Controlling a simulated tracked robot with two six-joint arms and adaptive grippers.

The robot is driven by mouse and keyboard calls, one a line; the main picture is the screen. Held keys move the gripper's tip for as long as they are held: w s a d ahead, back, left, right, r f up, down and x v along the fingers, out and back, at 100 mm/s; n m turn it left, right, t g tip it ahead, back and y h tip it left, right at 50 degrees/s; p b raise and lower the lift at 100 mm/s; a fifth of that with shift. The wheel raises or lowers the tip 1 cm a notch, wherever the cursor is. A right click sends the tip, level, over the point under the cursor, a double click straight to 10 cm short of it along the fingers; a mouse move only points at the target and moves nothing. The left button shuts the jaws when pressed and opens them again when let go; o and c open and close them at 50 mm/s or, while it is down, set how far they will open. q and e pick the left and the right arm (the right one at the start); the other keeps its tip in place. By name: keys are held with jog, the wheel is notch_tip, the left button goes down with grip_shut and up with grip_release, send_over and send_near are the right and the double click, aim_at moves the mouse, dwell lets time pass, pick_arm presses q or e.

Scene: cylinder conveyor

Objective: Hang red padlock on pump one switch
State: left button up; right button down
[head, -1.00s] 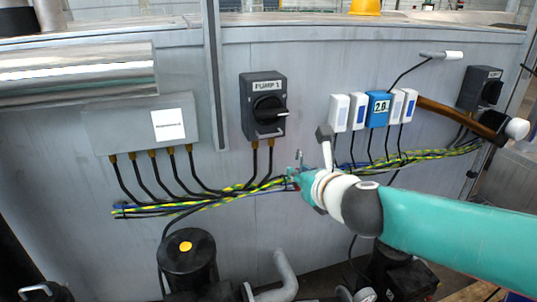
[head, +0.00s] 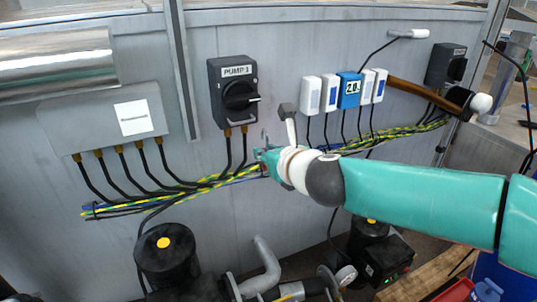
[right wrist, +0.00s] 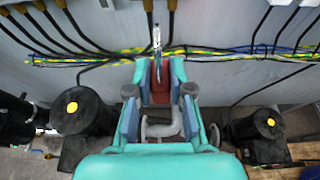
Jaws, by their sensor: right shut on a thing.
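The PUMP 1 switch (head: 233,92) is a dark box with a black rotary knob on the grey panel, left of centre in the head view. My right gripper (head: 266,156) is below and slightly right of it, apart from it. In the right wrist view my right gripper (right wrist: 160,92) is shut on the red padlock (right wrist: 160,72). The padlock's metal shackle points up past the fingertips; I cannot tell whether it is open. In the head view the padlock's body is mostly hidden by the gripper. My left gripper is not in view.
Yellow-green and dark cables (head: 170,196) run along the panel behind the gripper. White and blue modules (head: 348,90) and a second dark switch (head: 444,64) are to the right. Black pumps (head: 167,254) stand below. A grey junction box (head: 85,120) is at left.

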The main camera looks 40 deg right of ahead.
jog(key=w+d, duration=0.2)
jog(key=w, duration=0.7)
jog(key=shift+w+d, duration=0.1)
dwell(0.8)
jog(key=shift+w+p, duration=0.15)
jog(key=shift+p, duration=0.15)
dwell(0.3)
jog(key=shift+w+d, duration=0.15)
jog(key=shift+w, duration=0.35)
jog(key=shift+w, duration=0.1)
jog(key=shift+w+d+r+p, duration=0.1)
jog(key=shift+w+d+p, duration=0.1)
jog(key=shift+w, duration=0.25)
jog(key=shift+w+d+r+p, duration=0.1)
jog(key=shift+w+p, duration=0.05)
jog(key=shift+w, duration=0.25)
jog(key=shift+w, duration=0.1)
